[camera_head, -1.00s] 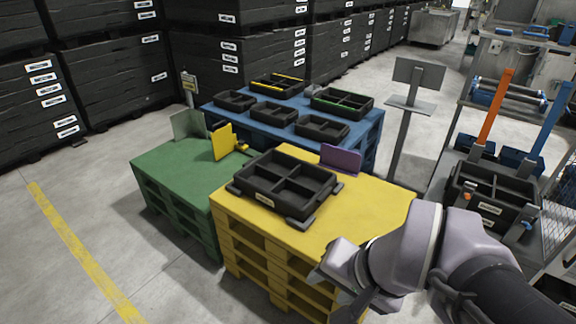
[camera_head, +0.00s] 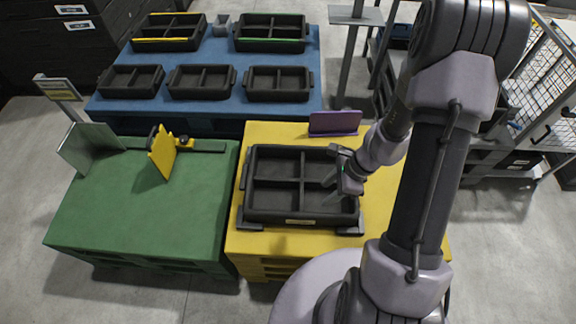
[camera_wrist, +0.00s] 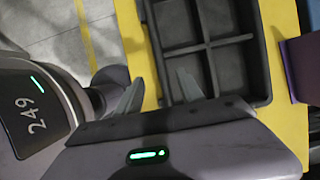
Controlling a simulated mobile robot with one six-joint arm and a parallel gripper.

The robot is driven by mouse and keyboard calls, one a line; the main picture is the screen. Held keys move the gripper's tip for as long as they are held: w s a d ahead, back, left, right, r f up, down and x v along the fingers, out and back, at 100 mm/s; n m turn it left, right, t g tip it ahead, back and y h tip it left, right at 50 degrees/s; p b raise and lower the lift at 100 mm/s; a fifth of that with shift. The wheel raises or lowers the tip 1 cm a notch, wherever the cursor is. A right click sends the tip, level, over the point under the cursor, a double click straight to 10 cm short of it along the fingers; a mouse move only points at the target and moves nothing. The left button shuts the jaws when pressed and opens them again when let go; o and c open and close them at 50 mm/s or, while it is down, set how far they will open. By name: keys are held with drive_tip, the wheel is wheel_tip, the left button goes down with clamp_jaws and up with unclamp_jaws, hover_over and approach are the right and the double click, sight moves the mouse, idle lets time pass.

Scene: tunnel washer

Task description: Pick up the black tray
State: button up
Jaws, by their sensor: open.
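The black tray (camera_head: 300,215), with four compartments, lies flat on the yellow pallet (camera_head: 290,130) in the head view. My gripper (camera_head: 338,182) is at its right side, over the rim. In the wrist view my gripper (camera_wrist: 160,88) is open and empty. One finger shows on the outer side of the tray's wall and the other over a compartment of the black tray (camera_wrist: 207,45). I cannot tell how far the fingers reach down or whether they touch the tray. Part of the tray's right side is hidden by my gripper.
A purple plate (camera_head: 334,122) stands behind the tray. A green pallet (camera_head: 140,215) with a yellow bracket (camera_head: 161,152) is to the left. Several smaller black trays sit on the blue pallet (camera_head: 220,50) behind. A mesh cart (camera_head: 545,75) is at the right.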

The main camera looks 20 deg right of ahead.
sight(302, 214)
drive_tip(key=b+x, duration=0.3)
drive_tip(key=x, duration=0.2)
drive_tip(key=b+x, duration=0.3)
drive_tip(key=x, duration=0.2)
drive_tip(key=b+x, duration=0.3)
drive_tip(key=x, duration=0.3)
drive_tip(key=shift+s+a+f, duration=0.1)
drive_tip(key=shift+s+f, duration=0.05)
drive_tip(key=shift+s, duration=0.1)
drive_tip(key=shift+f+b, duration=0.1)
drive_tip(key=shift+b, duration=0.2)
clamp_jaws()
